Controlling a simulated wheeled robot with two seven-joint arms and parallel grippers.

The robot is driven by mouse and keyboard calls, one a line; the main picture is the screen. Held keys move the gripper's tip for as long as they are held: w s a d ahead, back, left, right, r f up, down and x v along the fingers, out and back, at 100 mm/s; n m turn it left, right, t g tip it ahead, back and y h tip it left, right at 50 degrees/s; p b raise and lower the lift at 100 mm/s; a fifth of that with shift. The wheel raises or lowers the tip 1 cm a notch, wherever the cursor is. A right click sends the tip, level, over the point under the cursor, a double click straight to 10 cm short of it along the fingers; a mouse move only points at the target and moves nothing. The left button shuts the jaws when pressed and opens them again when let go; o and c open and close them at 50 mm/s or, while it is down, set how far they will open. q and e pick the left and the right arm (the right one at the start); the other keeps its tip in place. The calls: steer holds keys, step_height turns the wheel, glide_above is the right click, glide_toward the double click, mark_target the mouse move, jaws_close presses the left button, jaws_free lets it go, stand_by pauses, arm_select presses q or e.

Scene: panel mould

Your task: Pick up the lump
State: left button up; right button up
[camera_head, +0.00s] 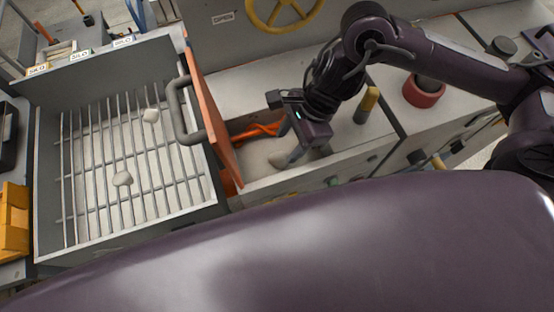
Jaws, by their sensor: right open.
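A pale lump (275,160) lies low in the narrow bay beside the orange panel. My right gripper (286,152) points down into this bay with its jaws open, close to the right side of the lump. I cannot tell whether a finger touches it. My left gripper is out of view.
The upright orange panel (209,110) with a grey handle (178,110) stands between grate and bay. Orange pieces (258,131) lie behind the lump. A red round pot (423,92) and a yellow-brown cylinder (367,104) stand to the right. A yellow wheel (285,12) is behind.

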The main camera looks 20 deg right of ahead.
mark_target(278, 156)
steer(key=shift+s+a+f, duration=0.1)
steer(key=shift+a+f, duration=0.1)
steer(key=shift+f, duration=0.2)
steer(key=p+x, duration=0.1)
steer(key=x, duration=0.1)
steer(key=p+x, duration=0.1)
steer(key=x, duration=0.2)
steer(key=shift+w+f+p, duration=0.25)
steer(key=shift+p, duration=0.15)
steer(key=shift+a+f, duration=0.1)
steer(key=shift+f, duration=0.4)
steer(key=c, duration=0.8)
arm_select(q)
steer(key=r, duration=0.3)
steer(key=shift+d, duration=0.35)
arm_select(e)
steer(key=shift+r, duration=0.1)
